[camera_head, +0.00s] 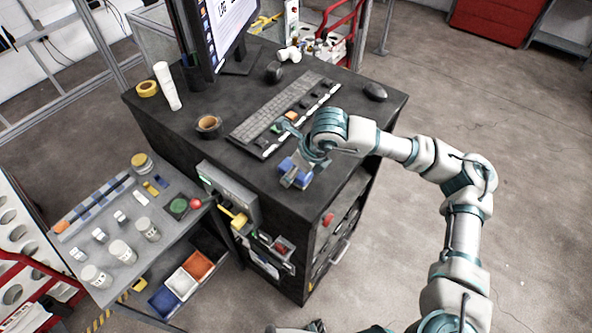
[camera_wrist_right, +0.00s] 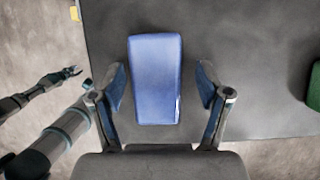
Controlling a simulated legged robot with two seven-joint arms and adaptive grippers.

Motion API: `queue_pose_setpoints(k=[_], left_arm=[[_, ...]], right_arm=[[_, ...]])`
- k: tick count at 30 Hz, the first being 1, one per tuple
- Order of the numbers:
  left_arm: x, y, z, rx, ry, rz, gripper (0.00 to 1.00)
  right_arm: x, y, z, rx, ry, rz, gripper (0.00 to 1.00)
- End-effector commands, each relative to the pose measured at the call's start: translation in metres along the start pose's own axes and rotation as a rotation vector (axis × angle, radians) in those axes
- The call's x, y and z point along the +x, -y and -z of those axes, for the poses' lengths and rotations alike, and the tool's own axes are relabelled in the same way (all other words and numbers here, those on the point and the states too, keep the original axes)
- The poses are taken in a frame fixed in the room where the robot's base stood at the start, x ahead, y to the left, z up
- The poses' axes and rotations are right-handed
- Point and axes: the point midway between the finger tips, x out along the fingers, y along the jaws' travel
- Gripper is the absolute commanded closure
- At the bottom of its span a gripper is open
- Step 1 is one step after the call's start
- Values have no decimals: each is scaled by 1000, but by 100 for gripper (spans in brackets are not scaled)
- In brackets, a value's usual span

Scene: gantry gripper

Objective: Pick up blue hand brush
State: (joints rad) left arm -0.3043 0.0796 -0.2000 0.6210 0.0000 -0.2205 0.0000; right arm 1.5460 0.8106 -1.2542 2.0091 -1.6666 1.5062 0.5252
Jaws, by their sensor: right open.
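The blue hand brush (camera_wrist_right: 155,80) shows as a blue, rounded block on the dark tabletop in the right wrist view. In the head view a bit of its blue (camera_head: 288,164) shows at the cart's front corner, mostly covered by my right gripper (camera_head: 293,179). My right gripper (camera_wrist_right: 161,72) is open above the brush. Its two fingers stand on either side, with a gap on each side and no visible contact. My left gripper (camera_head: 296,328) shows only as a dark piece at the head view's bottom edge; its jaws cannot be made out.
A keyboard (camera_head: 270,122), a mouse (camera_head: 375,91), a monitor (camera_head: 222,30) and tape rolls (camera_head: 208,124) are on the black cart top (camera_head: 240,165). A green object (camera_wrist_right: 314,88) lies right of the brush. A grey side shelf (camera_head: 115,270) holds jars. Floor at right is open.

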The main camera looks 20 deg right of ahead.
Motion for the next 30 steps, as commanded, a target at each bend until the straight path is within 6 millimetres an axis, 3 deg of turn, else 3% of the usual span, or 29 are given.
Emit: queue_pose_setpoints(k=[7,8,15,25,30], left_arm=[[0,0,-4,0,6,0,60],[0,0,-3,0,5,0,60],[0,1,4,0,-5,1,60],[1,1,5,0,-7,1,60],[4,1,4,0,-6,1,60]], right_arm=[[3,-1,0,0,1,0,24],[3,-1,0,0,1,0,29],[3,0,0,0,1,0,89],[2,0,0,0,1,0,90],[-9,-1,-5,0,2,0,90]])
